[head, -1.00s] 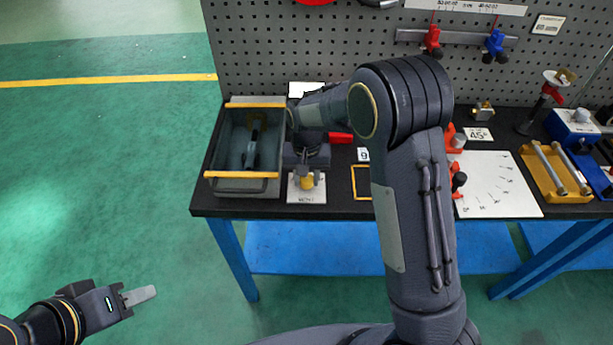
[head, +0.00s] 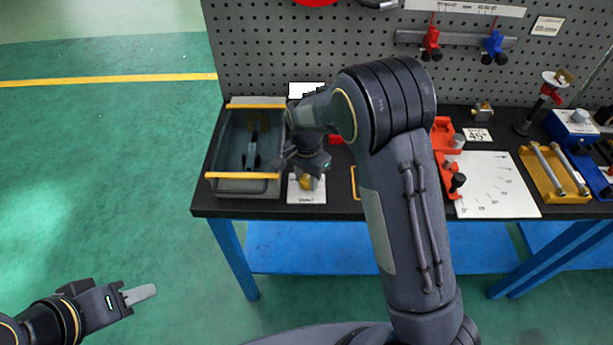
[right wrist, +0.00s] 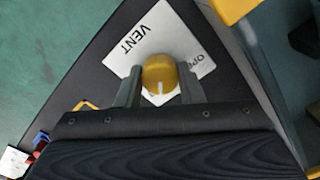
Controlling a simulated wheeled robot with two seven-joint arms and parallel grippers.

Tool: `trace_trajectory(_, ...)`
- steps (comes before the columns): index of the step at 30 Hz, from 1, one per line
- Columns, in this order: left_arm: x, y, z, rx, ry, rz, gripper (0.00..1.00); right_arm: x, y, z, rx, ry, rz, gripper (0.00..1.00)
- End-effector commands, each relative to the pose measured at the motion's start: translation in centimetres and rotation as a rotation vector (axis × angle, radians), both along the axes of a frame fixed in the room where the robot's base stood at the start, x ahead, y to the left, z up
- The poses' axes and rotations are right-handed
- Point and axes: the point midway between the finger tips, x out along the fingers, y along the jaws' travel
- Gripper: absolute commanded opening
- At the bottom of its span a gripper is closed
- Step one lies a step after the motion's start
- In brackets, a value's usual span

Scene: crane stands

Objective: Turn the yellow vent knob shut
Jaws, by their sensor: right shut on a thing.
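The yellow vent knob (right wrist: 160,72) sits on a white plate (right wrist: 152,32) marked "VENT" and a partly hidden word starting "OP". My right gripper (right wrist: 160,92) is shut on the knob, with one finger on each side. A short white line on the knob points toward the gripper's palm in the right wrist view. In the head view the knob (head: 309,182) shows just below my right gripper (head: 305,174), and the white plate (head: 306,197) lies under it near the bench's front edge. My left gripper (head: 141,294) hangs empty over the floor at lower left; its finger gap is unclear.
A grey bin (head: 242,186) with yellow bars stands left of the plate. Right of my right arm are red fixtures (head: 447,175), a white angle board (head: 497,185) and a yellow tray (head: 543,178) with rods. A pegboard (head: 300,50) closes off the back.

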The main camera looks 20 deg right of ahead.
Motion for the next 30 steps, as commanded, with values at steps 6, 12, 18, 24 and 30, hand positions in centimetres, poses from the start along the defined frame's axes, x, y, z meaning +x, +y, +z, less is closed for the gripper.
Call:
trace_trajectory(6,0.00,0.00,0.05,0.000,0.000,0.000,0.36,0.16,-0.03,0.14,-0.001,-0.006,-0.015,0.11)
trace_trajectory(12,0.00,0.00,0.05,0.000,0.000,0.000,0.36,0.17,-0.04,0.14,-0.001,-0.006,-0.015,0.11)
trace_trajectory(18,0.00,0.00,0.05,0.000,0.000,0.000,0.36,0.14,-0.03,0.12,0.000,-0.005,-0.015,0.48)
trace_trajectory(24,0.00,0.00,0.03,0.000,0.000,0.000,0.36,0.07,-0.02,0.06,0.000,-0.003,-0.014,0.56)
trace_trajectory(30,0.00,0.00,-0.02,0.000,0.000,0.000,0.36,0.08,0.01,0.45,0.000,-0.002,-0.014,0.56)
